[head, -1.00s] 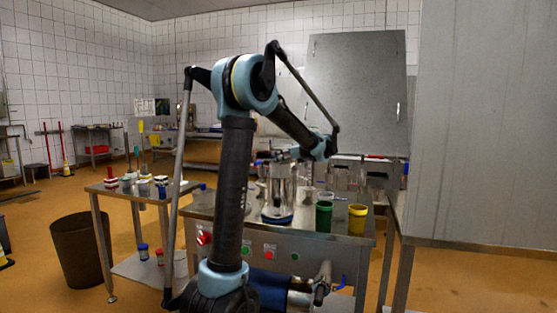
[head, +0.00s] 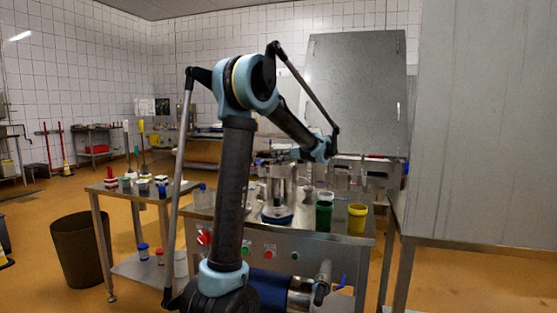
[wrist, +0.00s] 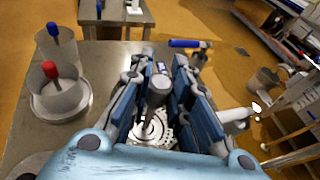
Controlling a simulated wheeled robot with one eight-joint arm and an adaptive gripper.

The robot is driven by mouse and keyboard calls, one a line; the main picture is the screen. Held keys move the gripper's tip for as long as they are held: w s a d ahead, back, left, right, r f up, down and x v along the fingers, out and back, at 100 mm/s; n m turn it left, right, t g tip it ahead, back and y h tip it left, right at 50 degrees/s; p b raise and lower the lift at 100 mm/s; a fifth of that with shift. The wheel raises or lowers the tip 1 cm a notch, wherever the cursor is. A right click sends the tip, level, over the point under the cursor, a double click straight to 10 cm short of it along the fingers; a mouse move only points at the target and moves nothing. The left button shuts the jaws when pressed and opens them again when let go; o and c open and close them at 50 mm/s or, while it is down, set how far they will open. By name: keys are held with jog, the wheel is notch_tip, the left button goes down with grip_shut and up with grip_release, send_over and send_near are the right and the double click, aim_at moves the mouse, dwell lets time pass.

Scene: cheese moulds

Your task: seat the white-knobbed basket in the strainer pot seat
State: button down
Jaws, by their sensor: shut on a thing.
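My gripper (wrist: 157,76) is shut on a pale grey-white knob (wrist: 157,92), seen between its blue fingers in the wrist view. Below the knob is a pale perforated disc (wrist: 152,130), partly hidden by the fingers; it looks like part of the basket. In the head view my gripper (head: 284,158) is over the steel table, above a metallic cylinder (head: 280,189). A blue-edged round base (head: 277,217) stands under that cylinder. Whether the basket touches a seat there, I cannot tell. The strainer pot seat is not clearly identifiable.
A red-knobbed basket (wrist: 58,97) in a round dish and a blue-knobbed basket (wrist: 62,50) stand left in the wrist view. A green cup (head: 324,217) and yellow cup (head: 357,219) stand right on the steel table (head: 340,240). A side cart (head: 118,190) is left.

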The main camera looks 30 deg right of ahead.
aim_at(280, 173)
jog(key=shift+f, duration=3.8)
jog(key=c, duration=1.4)
grip_release()
jog(key=shift+s, duration=0.1)
jog(key=v, duration=1.1)
jog(key=shift+s+d+r, duration=0.2)
jog(key=shift+s, duration=0.1)
jog(key=shift+a, duration=0.1)
